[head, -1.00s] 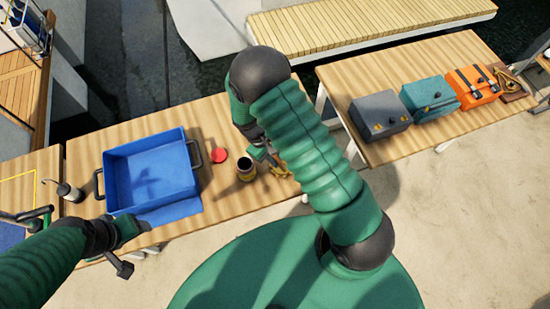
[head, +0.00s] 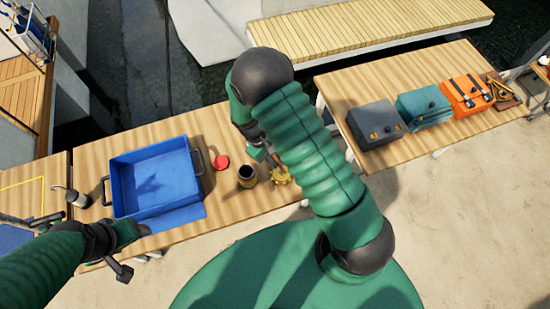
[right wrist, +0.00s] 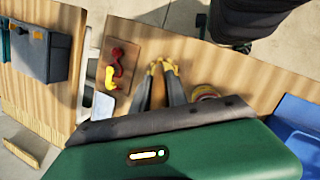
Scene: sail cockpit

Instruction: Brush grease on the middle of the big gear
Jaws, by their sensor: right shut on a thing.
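A small yellow gear (head: 281,176) lies on the wooden table, just right of an open dark pot with a yellow band (head: 247,177). My right gripper (head: 268,153) is over the table just behind the gear, partly hidden by my arm. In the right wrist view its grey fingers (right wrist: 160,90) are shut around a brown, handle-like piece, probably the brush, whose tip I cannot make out. Yellow parts of the gear (right wrist: 163,67) show beyond the fingertips. The pot (right wrist: 205,92) is beside them. My left gripper (head: 142,229) is by the tray's front edge; its fingers are unclear.
A blue tray (head: 113,190) with dark handles stands left of the pot, with a red lid (head: 221,162) between them. A pump bottle (head: 75,197) is farther left. Grey (head: 374,125), teal (head: 424,107) and orange (head: 466,95) boxes stand on the right table.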

